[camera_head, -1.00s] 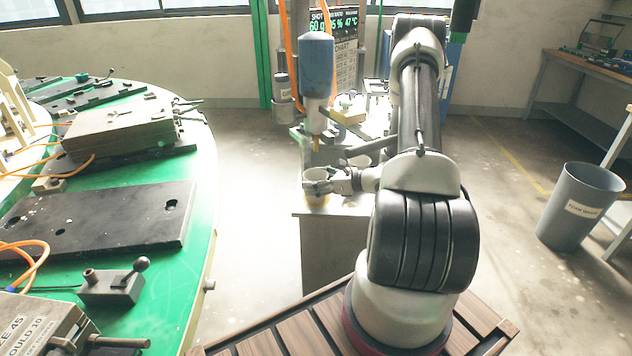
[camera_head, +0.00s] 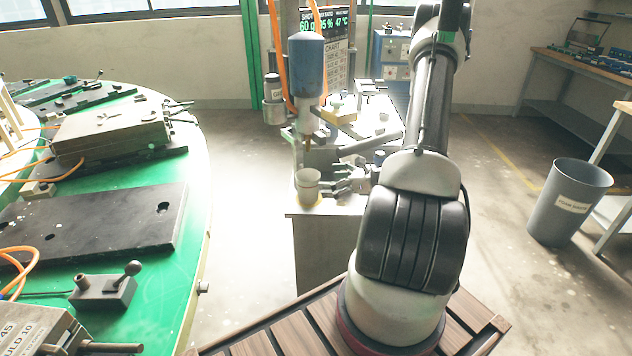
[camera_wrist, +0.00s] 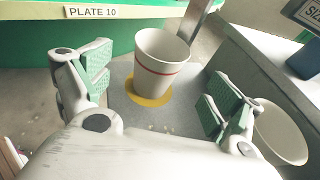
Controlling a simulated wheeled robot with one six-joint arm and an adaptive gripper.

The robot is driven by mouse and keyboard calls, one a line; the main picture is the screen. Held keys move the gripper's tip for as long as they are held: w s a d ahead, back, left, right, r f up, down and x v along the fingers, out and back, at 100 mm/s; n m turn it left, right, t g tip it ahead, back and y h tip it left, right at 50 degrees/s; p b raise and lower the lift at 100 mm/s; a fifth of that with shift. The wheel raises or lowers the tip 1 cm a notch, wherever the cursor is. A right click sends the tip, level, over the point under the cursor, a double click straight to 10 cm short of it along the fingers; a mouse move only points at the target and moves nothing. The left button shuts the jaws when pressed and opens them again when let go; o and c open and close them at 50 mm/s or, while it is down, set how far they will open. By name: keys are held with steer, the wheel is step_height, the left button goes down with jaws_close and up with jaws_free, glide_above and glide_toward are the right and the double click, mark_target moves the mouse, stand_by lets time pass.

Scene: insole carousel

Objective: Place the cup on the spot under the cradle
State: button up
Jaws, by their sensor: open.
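The white cup (camera_head: 308,183) stands upright on the grey bench below the blue-topped dispensing head (camera_head: 308,70). In the wrist view the cup (camera_wrist: 161,62) shows a red band and sits on a yellow round spot (camera_wrist: 148,95), covering part of it. My gripper (camera_head: 340,185) is to the right of the cup, open and apart from it. In the wrist view its two green-padded fingers (camera_wrist: 155,95) are spread wide, with the cup beyond them and nothing held. No separate cradle can be made out with certainty.
A second white cup (camera_wrist: 281,131) shows at the right of the wrist view. The green carousel (camera_head: 150,255) with its moulds lies to the left. A grey bin (camera_head: 569,205) stands on the floor at right. The floor between carousel and bench is clear.

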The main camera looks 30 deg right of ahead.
steer(key=shift+v, duration=1.85)
steer(key=shift+s, duration=0.1)
